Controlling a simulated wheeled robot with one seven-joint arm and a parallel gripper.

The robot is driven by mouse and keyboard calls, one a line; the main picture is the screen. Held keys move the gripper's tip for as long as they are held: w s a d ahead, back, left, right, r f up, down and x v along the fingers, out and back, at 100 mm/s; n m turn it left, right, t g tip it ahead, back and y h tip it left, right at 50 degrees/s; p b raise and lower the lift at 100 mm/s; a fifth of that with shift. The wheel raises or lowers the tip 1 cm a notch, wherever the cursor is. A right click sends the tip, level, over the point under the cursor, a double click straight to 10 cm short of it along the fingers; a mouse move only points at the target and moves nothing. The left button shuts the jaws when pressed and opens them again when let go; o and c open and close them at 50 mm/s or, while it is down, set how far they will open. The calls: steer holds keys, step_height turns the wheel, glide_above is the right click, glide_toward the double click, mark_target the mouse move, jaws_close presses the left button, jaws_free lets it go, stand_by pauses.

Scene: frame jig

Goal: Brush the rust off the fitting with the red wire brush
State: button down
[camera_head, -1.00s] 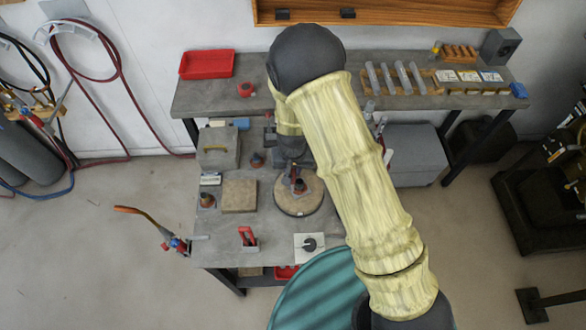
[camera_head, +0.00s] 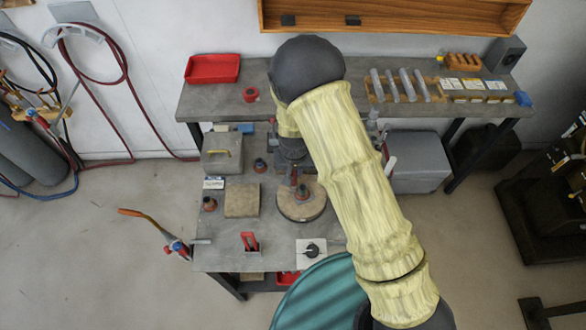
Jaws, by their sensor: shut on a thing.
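My gripper (camera_head: 292,166) is small in the head view and partly hidden by my arm. It points down over the round turntable (camera_head: 290,212) and is shut on a thin red thing (camera_head: 294,179), which looks like the red wire brush. A dark fitting with a reddish-brown base (camera_head: 303,194) sits on the turntable. The brush is upright beside or over this fitting; I cannot tell whether they touch. Its bristles and the rust are too small to make out.
Similar fittings stand near the grey box (camera_head: 221,154) and left of the square brown board (camera_head: 242,200). A red-handled tool (camera_head: 250,241) and a white plate (camera_head: 311,252) lie at the front. A teal drum (camera_head: 322,293) stands in front.

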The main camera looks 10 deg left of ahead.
steer(key=shift+s+d, duration=0.55)
steer(key=shift+s, duration=0.25)
steer(key=shift+f, duration=0.1)
steer(key=shift+s+d+b, duration=0.5)
steer(key=shift+s+d, duration=0.25)
steer(key=shift+s, duration=0.3)
steer(key=shift+w+a, duration=0.1)
steer(key=shift+w, duration=0.05)
steer(key=shift+w+a+p, duration=0.35)
steer(key=shift+w+a, duration=0.3)
steer(key=shift+w, duration=0.4)
steer(key=shift+w+a+p, duration=0.35)
steer(key=shift+w+a, duration=0.35)
steer(key=shift+w, duration=0.2)
steer(key=shift+s, duration=0.1)
